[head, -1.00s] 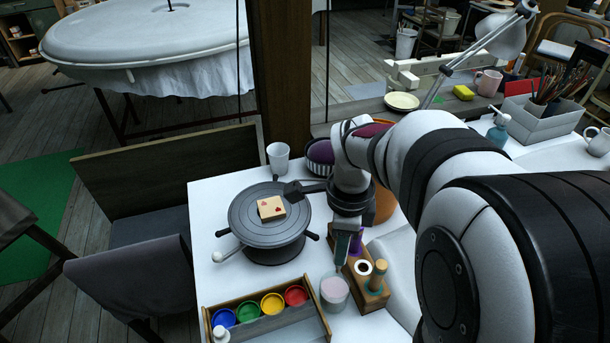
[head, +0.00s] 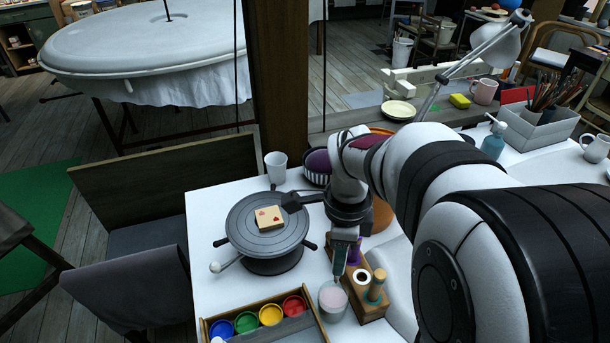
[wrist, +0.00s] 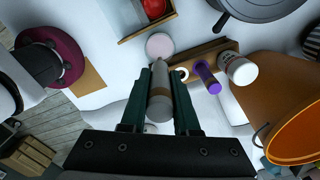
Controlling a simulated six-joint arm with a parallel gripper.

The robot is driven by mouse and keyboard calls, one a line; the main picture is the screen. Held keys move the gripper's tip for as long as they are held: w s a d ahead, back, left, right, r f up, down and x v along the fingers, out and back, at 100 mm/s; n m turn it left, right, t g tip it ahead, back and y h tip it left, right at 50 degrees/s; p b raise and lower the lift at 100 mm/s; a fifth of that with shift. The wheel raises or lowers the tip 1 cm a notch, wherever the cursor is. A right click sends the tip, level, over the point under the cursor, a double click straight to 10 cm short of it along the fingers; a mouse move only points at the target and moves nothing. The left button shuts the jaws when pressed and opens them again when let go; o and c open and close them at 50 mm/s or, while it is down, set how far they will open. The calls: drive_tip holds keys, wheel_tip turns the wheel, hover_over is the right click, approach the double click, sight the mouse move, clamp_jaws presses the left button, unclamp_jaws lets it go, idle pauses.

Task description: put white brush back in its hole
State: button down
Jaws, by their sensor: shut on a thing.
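My gripper (wrist: 160,100) is shut on the white brush (wrist: 160,92), a pale grey-white pointed cylinder between its dark green fingers. My gripper (head: 341,256) also shows in the head view, low over the table beside the wooden holder (head: 372,312). The holder carries a purple handle (wrist: 205,78), a white ring with a dark centre (head: 362,276) and a wooden handle with a green band (head: 377,286). The holder also shows in the wrist view (wrist: 212,49). A cup of pinkish liquid (head: 332,298) stands left of the holder. Whether the brush tip is inside the cup, I cannot tell.
A paint box (head: 262,324) with several coloured pots lies front left. A dark turntable (head: 268,238) carries a tile (head: 270,218). A white cup (head: 276,166) stands behind it. An orange bowl (wrist: 275,110) and a white jar (wrist: 241,70) are near the holder.

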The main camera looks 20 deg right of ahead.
drive_tip(key=w+d+f, duration=0.2)
drive_tip(key=d+f, duration=0.3)
drive_tip(key=d, duration=0.2)
drive_tip(key=shift+w+d, duration=0.15)
drive_tip(key=shift+d, duration=0.2)
drive_tip(key=shift+f, duration=0.15)
drive_tip(key=shift+f, duration=2.25)
drive_tip(key=shift+f, duration=0.45)
drive_tip(key=c, duration=0.6)
unclamp_jaws()
